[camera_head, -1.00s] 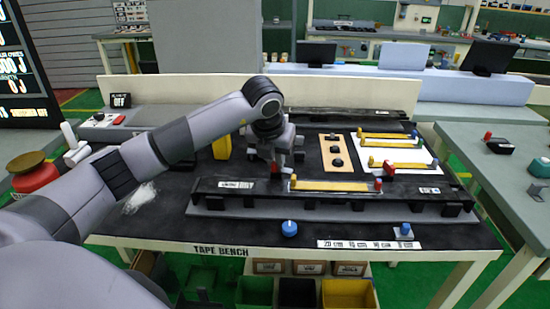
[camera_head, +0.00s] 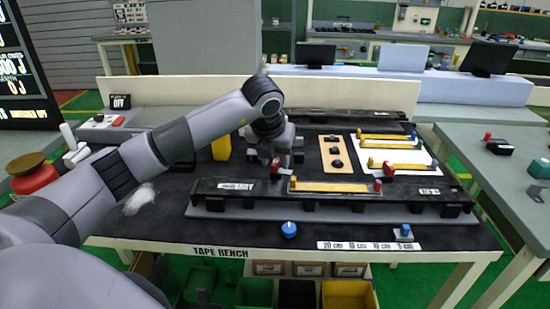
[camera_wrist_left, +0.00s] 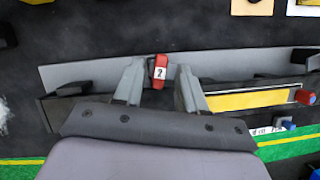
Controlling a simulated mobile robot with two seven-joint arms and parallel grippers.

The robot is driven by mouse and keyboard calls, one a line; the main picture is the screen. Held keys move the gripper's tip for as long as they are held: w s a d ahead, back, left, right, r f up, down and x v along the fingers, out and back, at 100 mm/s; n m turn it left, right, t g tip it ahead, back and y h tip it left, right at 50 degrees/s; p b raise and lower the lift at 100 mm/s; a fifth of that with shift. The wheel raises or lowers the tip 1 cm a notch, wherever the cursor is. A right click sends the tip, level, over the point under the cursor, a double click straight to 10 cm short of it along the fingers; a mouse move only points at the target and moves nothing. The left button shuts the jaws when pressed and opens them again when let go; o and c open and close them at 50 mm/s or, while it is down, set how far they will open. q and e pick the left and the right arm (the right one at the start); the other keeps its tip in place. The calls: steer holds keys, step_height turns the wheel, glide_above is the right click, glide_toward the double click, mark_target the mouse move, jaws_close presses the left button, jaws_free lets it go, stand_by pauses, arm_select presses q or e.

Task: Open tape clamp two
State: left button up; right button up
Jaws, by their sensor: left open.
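A small red clamp lever (camera_wrist_left: 160,70) with a white label, which looks like a 2, stands at the dark tape rail (camera_wrist_left: 60,105) in the left wrist view. My left gripper (camera_wrist_left: 158,82) is open, with one finger on each side of the lever; I cannot tell whether they touch it. In the head view the gripper (camera_head: 277,160) hangs over the left part of the rail, and the red lever (camera_head: 276,165) shows just below it, partly hidden. A yellow strip (camera_head: 330,187) lies along the rail to the right, with a red and blue knob (camera_head: 379,184) at its end. My right gripper is not in view.
A blue knob (camera_head: 289,229) and a labelled white strip (camera_head: 365,246) are at the bench's front edge. Behind the rail are a tan board (camera_head: 336,165) and a white sheet with more yellow strips (camera_head: 392,145). A yellow block (camera_head: 221,147) stands behind my arm.

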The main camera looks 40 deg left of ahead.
arm_select(q)
steer(key=v, duration=0.6)
steer(key=shift+r+b, duration=0.35)
steer(key=shift+r, duration=0.05)
steer(key=shift+s, duration=0.1)
